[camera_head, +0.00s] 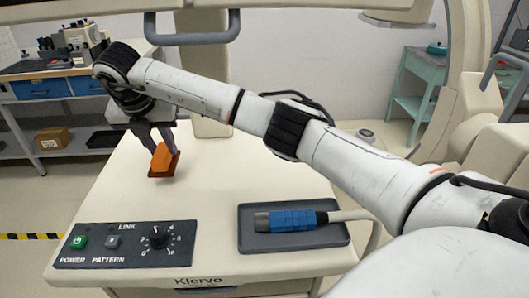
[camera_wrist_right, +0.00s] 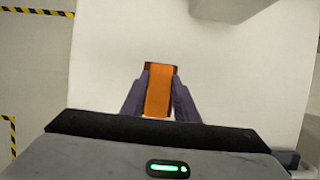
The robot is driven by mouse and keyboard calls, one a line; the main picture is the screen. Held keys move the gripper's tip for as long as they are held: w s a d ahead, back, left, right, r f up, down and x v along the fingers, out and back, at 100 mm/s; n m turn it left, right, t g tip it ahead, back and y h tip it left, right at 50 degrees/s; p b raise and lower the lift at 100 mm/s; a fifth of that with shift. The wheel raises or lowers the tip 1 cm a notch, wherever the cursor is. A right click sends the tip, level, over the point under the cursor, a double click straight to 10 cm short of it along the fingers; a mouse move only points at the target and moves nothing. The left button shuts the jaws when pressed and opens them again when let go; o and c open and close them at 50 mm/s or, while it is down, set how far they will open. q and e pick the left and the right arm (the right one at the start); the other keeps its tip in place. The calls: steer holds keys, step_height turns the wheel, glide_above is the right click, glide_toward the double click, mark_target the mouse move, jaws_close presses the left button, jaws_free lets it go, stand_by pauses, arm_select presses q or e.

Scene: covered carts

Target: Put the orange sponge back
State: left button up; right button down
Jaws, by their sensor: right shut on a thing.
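The orange sponge (camera_head: 162,158) is held by my right gripper (camera_head: 163,145) over the left part of the cream cart top (camera_head: 215,190). In the right wrist view the sponge (camera_wrist_right: 159,92) sits between the two dark fingers of the right gripper (camera_wrist_right: 160,98), which touch its sides. A dark reddish-brown edge or piece (camera_head: 165,172) shows at the sponge's lower side; I cannot tell whether it is part of the sponge or a separate thing beneath it. Whether the sponge touches the cart top is unclear. My left gripper is not in view.
A dark control panel (camera_head: 122,244) with a knob is at the cart's front left. A dark tray (camera_head: 248,238) holding a blue-gripped handpiece (camera_head: 293,220) is at the front right. The cart's middle is clear. A side bench (camera_head: 40,85) and a teal stand (camera_head: 422,85) are behind.

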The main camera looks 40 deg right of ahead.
steer(key=s+d, duration=0.5)
steer(key=d, duration=0.1)
steer(key=s+d, duration=0.5)
steer(key=d, duration=0.1)
steer(key=s+d, duration=0.5)
steer(key=d, duration=0.1)
steer(key=shift+b, duration=0.4)
steer(key=shift+s+d+f, duration=0.1)
steer(key=shift+s, duration=0.05)
steer(key=f+b, duration=0.3)
steer(key=shift+s+d+f, duration=0.2)
steer(key=shift+f, duration=0.1)
steer(key=shift+r, duration=0.15)
steer(key=c, duration=1.4)
jaws_free()
